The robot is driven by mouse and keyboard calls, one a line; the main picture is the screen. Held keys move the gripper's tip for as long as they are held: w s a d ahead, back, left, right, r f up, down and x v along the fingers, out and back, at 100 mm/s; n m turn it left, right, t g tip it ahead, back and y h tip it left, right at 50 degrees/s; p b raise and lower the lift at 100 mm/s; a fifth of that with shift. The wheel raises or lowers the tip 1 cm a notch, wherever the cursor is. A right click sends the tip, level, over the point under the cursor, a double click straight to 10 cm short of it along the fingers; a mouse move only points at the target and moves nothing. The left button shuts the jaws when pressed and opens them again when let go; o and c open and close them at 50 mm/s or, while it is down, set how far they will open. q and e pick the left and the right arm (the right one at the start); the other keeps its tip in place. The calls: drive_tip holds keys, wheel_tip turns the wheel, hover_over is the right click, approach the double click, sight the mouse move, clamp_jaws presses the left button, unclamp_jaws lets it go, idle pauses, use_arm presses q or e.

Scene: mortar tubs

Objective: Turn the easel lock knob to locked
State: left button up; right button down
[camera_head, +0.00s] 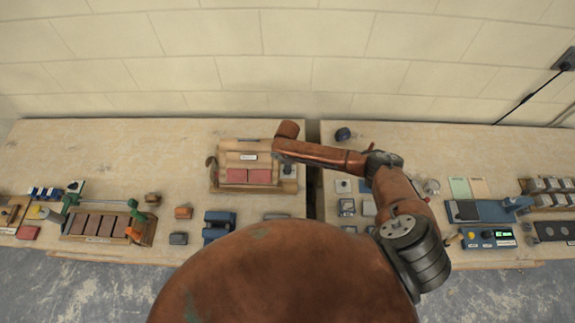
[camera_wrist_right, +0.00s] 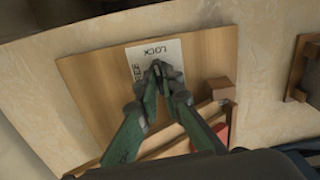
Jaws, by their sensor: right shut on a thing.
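The wooden easel (camera_head: 230,158) stands on the bench near the middle of the head view, with two red tiles (camera_head: 249,176) on it. In the right wrist view its board (camera_wrist_right: 92,82) bears a white label (camera_wrist_right: 138,56) reading LOCK and, partly covered, what looks like FREE. My right gripper (camera_wrist_right: 161,78) has its green fingers closed together over this label, shut on the easel lock knob. The knob is hidden between the fingertips, so its pointing direction cannot be told. My right arm reaches across to the easel from the right. My left gripper is not in view.
A green-framed rack (camera_head: 101,225) stands on the left bench, with several small blocks near it. A blue control box (camera_head: 487,238) and a blue tool (camera_head: 490,209) stand on the right bench. A dark gap (camera_head: 314,180) parts the benches. The wall is close behind.

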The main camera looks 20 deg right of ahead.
drive_tip(key=shift+m+p, duration=0.3)
drive_tip(key=shift+m, duration=0.2)
drive_tip(key=c, duration=2.1)
unclamp_jaws()
drive_tip(key=shift+r, duration=0.1)
wheel_tip(320, 180, up, 12)
drive_tip(key=shift+f, duration=0.1)
